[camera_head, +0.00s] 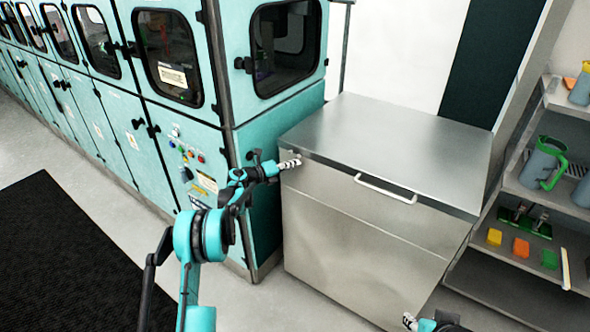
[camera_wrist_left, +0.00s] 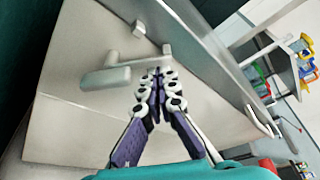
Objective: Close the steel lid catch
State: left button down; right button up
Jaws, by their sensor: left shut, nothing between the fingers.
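The steel chest (camera_head: 360,255) stands in the middle of the head view, with its flat lid (camera_head: 400,135) lying down on top. In the left wrist view the lid catch (camera_wrist_left: 105,78) is a grey lever on the chest's front, just below the lid edge. A small block (camera_wrist_left: 138,29) sits beside it. My left gripper (camera_head: 297,163) is at the chest's upper left front corner; in the wrist view its fingers (camera_wrist_left: 158,78) are shut, empty, and close to the lever. I cannot tell whether they touch it. My right gripper (camera_head: 410,320) is low in front of the chest, partly cut off.
A white bar handle (camera_head: 385,190) is on the chest's front. Teal machine cabinets (camera_head: 240,130) stand close on the left. A shelf rack (camera_head: 535,190) with jugs and coloured blocks is on the right. A black mat (camera_head: 65,260) lies on open floor at left.

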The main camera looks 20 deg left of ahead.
pick_arm(q)
jog(key=n, duration=0.1)
jog(key=a+r+n+h, duration=0.1)
jog(key=n, duration=0.1)
jog(key=a+n+b, duration=0.1)
jog(key=shift+w+r+t+h, duration=0.2)
jog(key=shift+w+t+h, duration=0.15)
jog(key=shift+t+h, duration=0.05)
jog(key=shift+a+r+n, duration=0.15)
jog(key=shift+a+n, duration=0.05)
jog(key=shift+n, duration=0.4)
jog(key=shift+w+a, duration=0.1)
jog(key=shift+a, duration=0.15)
